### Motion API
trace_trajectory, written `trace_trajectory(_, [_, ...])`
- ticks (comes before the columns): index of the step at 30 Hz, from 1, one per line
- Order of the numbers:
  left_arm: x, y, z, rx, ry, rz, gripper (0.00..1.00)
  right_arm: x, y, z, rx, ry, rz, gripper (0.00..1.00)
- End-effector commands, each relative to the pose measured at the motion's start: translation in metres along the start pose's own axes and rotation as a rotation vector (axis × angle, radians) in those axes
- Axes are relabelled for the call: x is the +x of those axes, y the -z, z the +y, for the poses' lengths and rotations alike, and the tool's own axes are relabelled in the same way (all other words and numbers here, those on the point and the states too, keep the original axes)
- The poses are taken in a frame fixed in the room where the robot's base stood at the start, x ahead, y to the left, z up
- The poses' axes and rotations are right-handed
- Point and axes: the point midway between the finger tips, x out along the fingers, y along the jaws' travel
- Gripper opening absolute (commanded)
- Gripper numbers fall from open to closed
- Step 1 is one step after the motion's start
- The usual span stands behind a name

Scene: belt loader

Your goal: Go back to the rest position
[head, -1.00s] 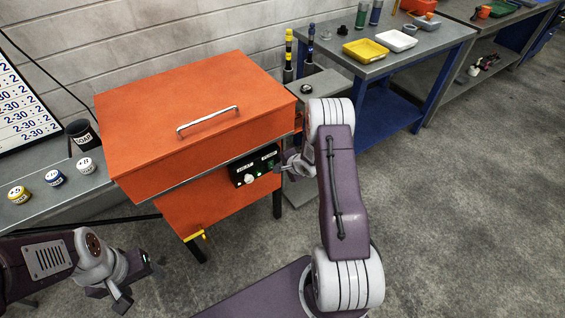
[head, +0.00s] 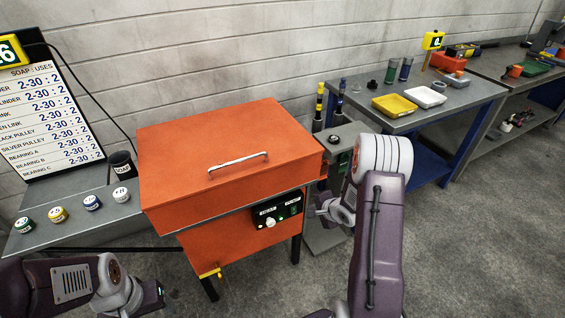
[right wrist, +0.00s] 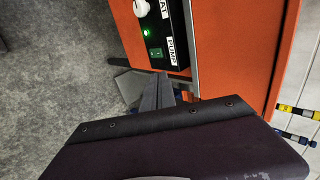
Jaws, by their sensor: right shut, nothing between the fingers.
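My right gripper (head: 318,210) is shut and empty. It hangs just right of the control panel (head: 278,213) on the front of the orange washer (head: 215,165), with a gap between them. In the right wrist view my right gripper's fingers (right wrist: 152,96) are together, below the panel (right wrist: 158,40) with its white knob, PUMP label and lit green light. My left gripper (head: 150,296) is at the lower left, in front of the left bench. Its fingers are small and dark, so I cannot tell whether they are apart. The washer's lid (head: 225,150) is down.
A grey bench (head: 75,225) with several small jars and a black SOAP cup (head: 123,165) is at left. A grey stand (head: 340,140) is beside the washer. A blue-legged table (head: 445,110) holds yellow and white trays. Open floor (head: 480,250) lies at right.

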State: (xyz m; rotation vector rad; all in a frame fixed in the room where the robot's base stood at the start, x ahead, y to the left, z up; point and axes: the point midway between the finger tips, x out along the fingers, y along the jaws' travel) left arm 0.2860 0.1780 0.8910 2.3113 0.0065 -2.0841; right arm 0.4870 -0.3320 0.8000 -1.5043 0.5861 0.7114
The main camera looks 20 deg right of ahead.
Motion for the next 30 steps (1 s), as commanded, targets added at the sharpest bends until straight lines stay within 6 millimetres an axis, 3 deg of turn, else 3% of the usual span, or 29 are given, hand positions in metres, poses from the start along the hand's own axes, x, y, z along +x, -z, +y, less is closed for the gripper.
trace_trajectory(4, [-0.003,0.0,0.0,0.0,0.0,0.0,0.65,0.0,-0.008,-0.006,-0.017,0.003,-0.012,0.0])
trace_trajectory(5, [-0.004,0.0,0.0,0.0,0.0,0.0,0.65,-0.002,-0.014,-0.015,-0.034,0.013,-0.019,0.0])
trace_trajectory(8, [-0.012,0.001,0.0,0.0,0.0,0.0,0.65,-0.018,-0.042,-0.065,-0.123,0.081,-0.044,0.0])
trace_trajectory(9, [-0.016,0.002,0.0,0.0,0.0,0.0,0.65,-0.029,-0.059,-0.089,-0.158,0.117,-0.055,0.0])
trace_trajectory(12, [-0.027,0.003,0.001,0.0,0.0,0.0,0.65,-0.074,-0.106,-0.137,-0.252,0.154,-0.043,0.0])
trace_trajectory(14, [-0.033,0.004,0.001,0.0,0.0,0.0,0.65,-0.102,-0.127,-0.141,-0.375,0.113,-0.008,0.0])
trace_trajectory(17, [-0.039,0.004,0.001,0.0,0.0,0.0,0.65,-0.145,-0.148,-0.108,-0.64,-0.046,0.012,0.0])
trace_trajectory(20, [-0.04,0.004,0.001,0.0,0.0,0.0,0.65,-0.177,-0.158,-0.051,-0.888,-0.243,-0.065,0.0])
trace_trajectory(21, [-0.039,0.004,0.001,0.0,0.0,0.0,0.65,-0.187,-0.159,-0.026,-0.974,-0.322,-0.121,0.0])
trace_trajectory(24, [-0.038,0.004,0.001,0.0,0.0,0.0,0.65,-0.207,-0.165,0.027,-1.154,-0.472,-0.296,0.0])
trace_trajectory(27, [-0.038,0.004,0.001,0.0,0.0,0.0,0.65,-0.219,-0.171,0.048,-1.298,-0.518,-0.422,0.0])
trace_trajectory(30, [-0.038,0.004,0.001,0.0,0.0,0.0,0.65,-0.222,-0.171,0.052,-1.387,-0.52,-0.47,0.0])
